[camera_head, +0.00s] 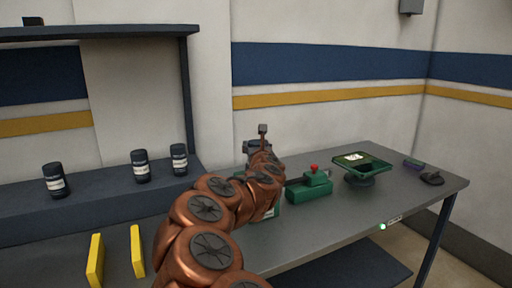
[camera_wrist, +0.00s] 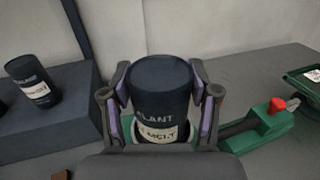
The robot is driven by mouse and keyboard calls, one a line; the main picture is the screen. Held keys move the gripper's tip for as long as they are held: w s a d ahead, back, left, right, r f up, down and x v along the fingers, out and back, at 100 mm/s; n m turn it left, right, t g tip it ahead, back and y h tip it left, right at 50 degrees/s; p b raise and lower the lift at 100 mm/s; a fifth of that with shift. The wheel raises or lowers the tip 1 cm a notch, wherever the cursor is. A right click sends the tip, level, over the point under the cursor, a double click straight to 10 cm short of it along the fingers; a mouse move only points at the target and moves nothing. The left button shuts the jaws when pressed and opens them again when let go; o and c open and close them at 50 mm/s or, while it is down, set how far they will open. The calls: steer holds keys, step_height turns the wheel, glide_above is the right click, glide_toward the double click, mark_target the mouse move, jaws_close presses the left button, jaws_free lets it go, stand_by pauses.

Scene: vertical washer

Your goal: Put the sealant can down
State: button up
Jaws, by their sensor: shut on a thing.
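The sealant can (camera_wrist: 160,82) is dark with a pale label and fills the middle of the wrist view. My gripper (camera_wrist: 160,108) is shut on it, with one finger on each side. A pale and green rim (camera_wrist: 188,142) shows around the can's lower part, mostly hidden. I cannot tell whether the can's bottom touches anything. In the head view my gripper (camera_head: 262,143) is over the left part of the grey table (camera_head: 350,222), and my arm hides most of the can.
Several dark cans, including one (camera_head: 140,166), stand on the dark shelf (camera_head: 100,187) at left. A green device with a red button (camera_head: 312,184) is right of my gripper. A green scale-like stand (camera_head: 362,163) is farther right. Yellow posts (camera_head: 137,250) stand in front of the shelf.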

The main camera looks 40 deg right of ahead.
steer(key=shift+f+b, duration=0.5)
steer(key=o, duration=1.5)
steer(key=shift+o, duration=0.2)
steer(key=shift+r, duration=0.15)
steer(key=shift+r+p, duration=0.2)
steer(key=shift+p, duration=0.2)
steer(key=b+v, duration=0.2)
steer(key=v, duration=1)
steer(key=shift+r, duration=0.2)
